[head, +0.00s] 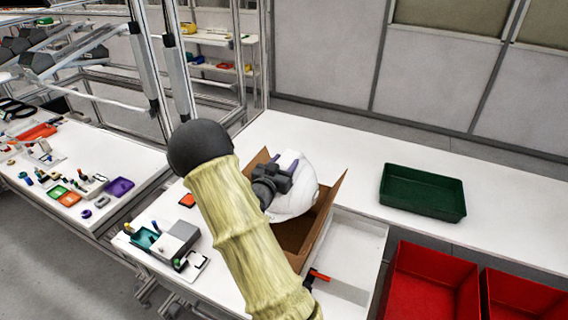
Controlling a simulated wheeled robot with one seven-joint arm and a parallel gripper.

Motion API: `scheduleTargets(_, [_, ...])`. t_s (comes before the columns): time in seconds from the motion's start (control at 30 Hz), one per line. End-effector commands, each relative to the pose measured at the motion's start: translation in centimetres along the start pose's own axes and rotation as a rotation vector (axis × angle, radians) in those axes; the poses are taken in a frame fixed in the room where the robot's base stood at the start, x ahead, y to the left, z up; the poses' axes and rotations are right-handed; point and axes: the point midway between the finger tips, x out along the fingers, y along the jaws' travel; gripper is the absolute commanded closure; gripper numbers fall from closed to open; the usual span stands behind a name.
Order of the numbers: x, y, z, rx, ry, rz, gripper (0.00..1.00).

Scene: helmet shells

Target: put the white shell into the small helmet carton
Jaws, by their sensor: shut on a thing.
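The white shell (298,196) is in my gripper (284,176), at the middle of the head view. My gripper is shut on it from above. The small helmet carton (323,228) is brown, with its flaps standing open, and sits on the white table. The shell is over or partly inside the carton's opening; I cannot tell how deep it is or whether it touches the bottom. My arm, in a yellowish sleeve, hides the carton's near left side and part of the shell.
A dark green tray (422,192) stands to the right on the white table (365,150). Red bins (432,283) are at the lower right. A white tray (352,250) lies beside the carton. A grey box (178,243) stands left of my arm. The table behind the carton is clear.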

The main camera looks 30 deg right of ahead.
Motion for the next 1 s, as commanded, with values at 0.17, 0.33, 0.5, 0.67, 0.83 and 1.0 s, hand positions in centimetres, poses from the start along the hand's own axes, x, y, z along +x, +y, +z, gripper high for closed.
scheduleTargets(0.17, [0.0,0.0,1.8,0.001,0.003,0.0,1.0])
scheduleTargets(0.33, [0.0,0.0,3.1,0.001,0.002,-0.001,1.0])
scheduleTargets(0.5, [0.0,0.0,4.1,0.001,0.003,0.0,1.0])
scheduleTargets(0.67, [0.0,0.0,4.4,0.001,0.003,0.0,1.0])
scheduleTargets(0.83, [0.0,0.0,4.3,0.001,0.003,0.0,1.0])
scheduleTargets(1.0, [0.0,0.0,4.3,0.001,0.002,0.0,1.0])
